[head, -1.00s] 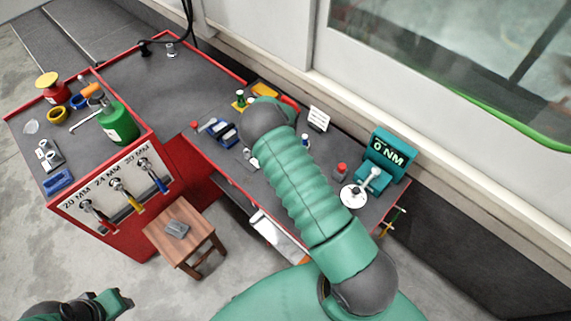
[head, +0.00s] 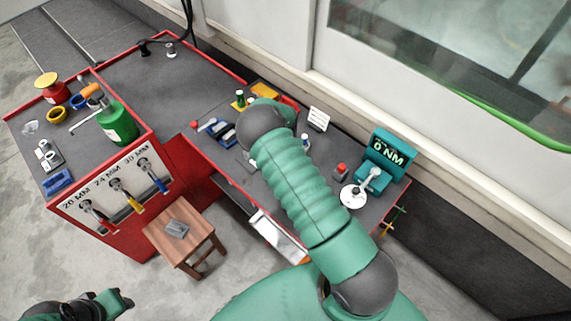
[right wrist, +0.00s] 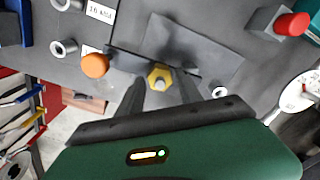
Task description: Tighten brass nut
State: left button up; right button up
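The brass nut (right wrist: 160,77) is a yellow hexagon around a grey bolt end, seen in the right wrist view on a grey block or plate. My right gripper (right wrist: 162,88) has its two dark fingers apart, one on each side of the nut in the picture. I cannot tell whether they touch it. In the head view my right arm hides this gripper and the nut. My left gripper (head: 118,300) is at the bottom left of the head view, away from the bench; its finger gap is unclear.
An orange knob (right wrist: 95,65) stands left of the nut, near a "16 MM" label (right wrist: 100,10). A red-capped block (right wrist: 292,24) is at the upper right. A teal "0 NM" gauge (head: 386,154) stands at the bench's right end. A wooden stool (head: 180,232) stands in front.

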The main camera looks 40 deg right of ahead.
jog(key=shift+o, duration=0.9)
notch_tip(320, 180, up, 7)
jog(key=p, duration=0.5)
jog(key=shift+r, duration=0.1)
